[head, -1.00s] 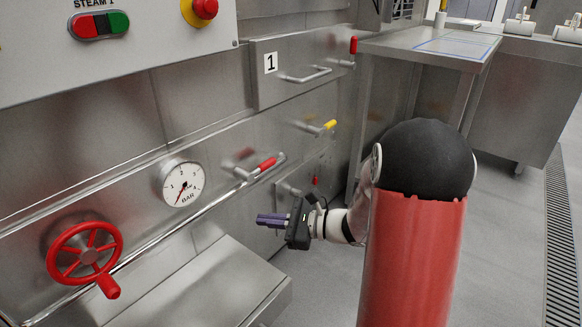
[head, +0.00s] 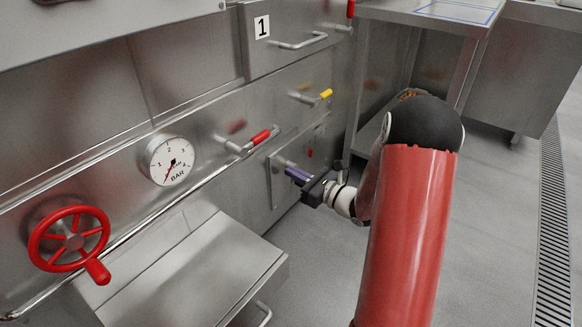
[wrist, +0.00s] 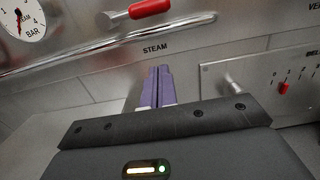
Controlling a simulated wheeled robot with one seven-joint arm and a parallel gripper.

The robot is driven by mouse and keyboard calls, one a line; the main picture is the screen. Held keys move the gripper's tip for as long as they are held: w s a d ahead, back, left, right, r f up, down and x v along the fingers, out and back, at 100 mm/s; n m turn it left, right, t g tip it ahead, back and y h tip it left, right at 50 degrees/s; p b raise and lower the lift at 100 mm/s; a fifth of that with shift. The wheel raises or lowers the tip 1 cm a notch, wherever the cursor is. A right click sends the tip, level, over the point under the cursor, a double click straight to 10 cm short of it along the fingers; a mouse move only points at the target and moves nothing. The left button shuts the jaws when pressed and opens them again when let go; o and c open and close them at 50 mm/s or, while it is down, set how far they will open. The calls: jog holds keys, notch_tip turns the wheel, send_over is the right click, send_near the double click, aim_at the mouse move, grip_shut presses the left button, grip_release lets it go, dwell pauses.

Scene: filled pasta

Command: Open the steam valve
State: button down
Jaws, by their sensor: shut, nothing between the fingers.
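The steam valve is a lever with a red grip (head: 259,138) on a metal stem, mounted on the steel front panel. In the wrist view the red grip (wrist: 150,8) is at the top edge, with the word STEAM printed below it. My gripper (head: 293,172), with purple fingers, is below and to the right of the lever in the head view, apart from it. In the wrist view the fingers (wrist: 160,72) are together with nothing between them and point up toward the STEAM label.
A pressure gauge (head: 168,160) and a red handwheel (head: 69,239) are to the left. A yellow-tipped lever (head: 325,94) is up and right. A rail (head: 150,233) runs along the panel above a steel ledge (head: 205,270). A dial plate (wrist: 270,85) is right of my fingers.

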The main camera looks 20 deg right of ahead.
jog(key=w+a+r, duration=0.4)
jog(key=w+a, duration=0.1)
jog(key=w, duration=0.2)
jog(key=shift+r+p, duration=0.2)
jog(key=shift+p, duration=0.2)
